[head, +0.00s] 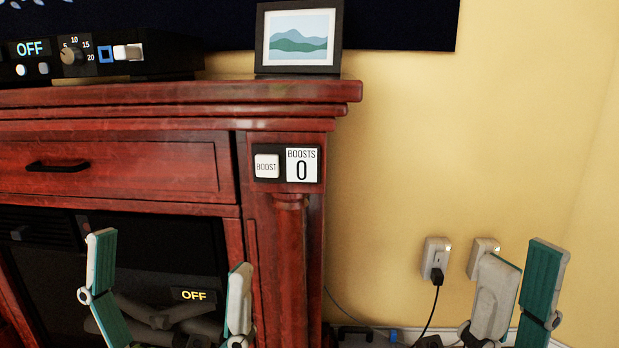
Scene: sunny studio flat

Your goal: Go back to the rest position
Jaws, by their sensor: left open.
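My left gripper (170,252) is in the lower left of the head view, in front of the fireplace opening. Its two teal-padded fingers point up and stand wide apart, with nothing between them. My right gripper (525,256) is at the lower right, in front of the yellow wall near the sockets. Its fingers also point up and are seen at an angle. A narrow gap shows between them and I see nothing held. The lower parts of both grippers are cut off by the bottom edge.
A red wooden fireplace cabinet (100,155) fills the left, with a boost panel reading 0 (302,166) and a dark fireplace reading OFF (193,295). On top are a black device (100,58) and a picture frame (300,38). A plug (437,262) sits in a wall socket.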

